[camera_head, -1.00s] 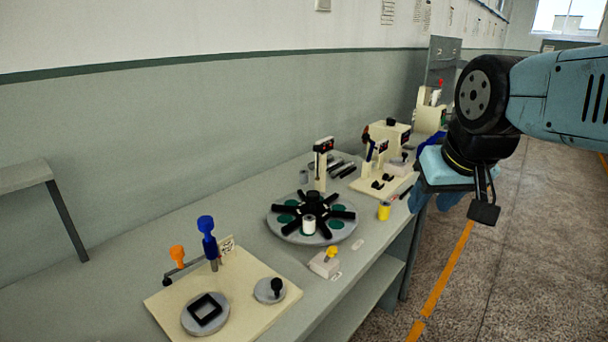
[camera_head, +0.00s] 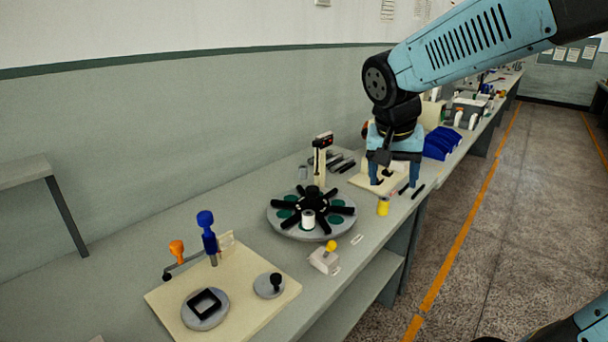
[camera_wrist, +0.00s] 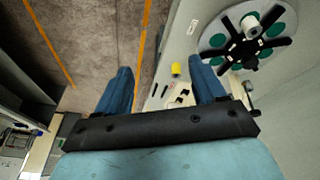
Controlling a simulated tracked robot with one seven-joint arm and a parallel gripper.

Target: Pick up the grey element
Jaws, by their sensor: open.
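Darker grey rods (camera_head: 341,163) lie just right of that post. I cannot tell which of these is the grey element. My gripper (camera_head: 394,174) is open and empty, pointing down above the cream board at the bench's right part, right of the rods. In the wrist view its blue fingers (camera_wrist: 161,75) are wide apart. Nothing is between them at close range; a yellow spool (camera_wrist: 176,69) shows beyond, near the right finger.
A round plate with a black star-shaped holder (camera_head: 283,220) and a white spool (camera_head: 308,219) stands mid-bench. A cream board (camera_head: 255,306) with blue and orange knobs is in front. Blue bins (camera_head: 440,142) stand farther back. Open floor lies to the right.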

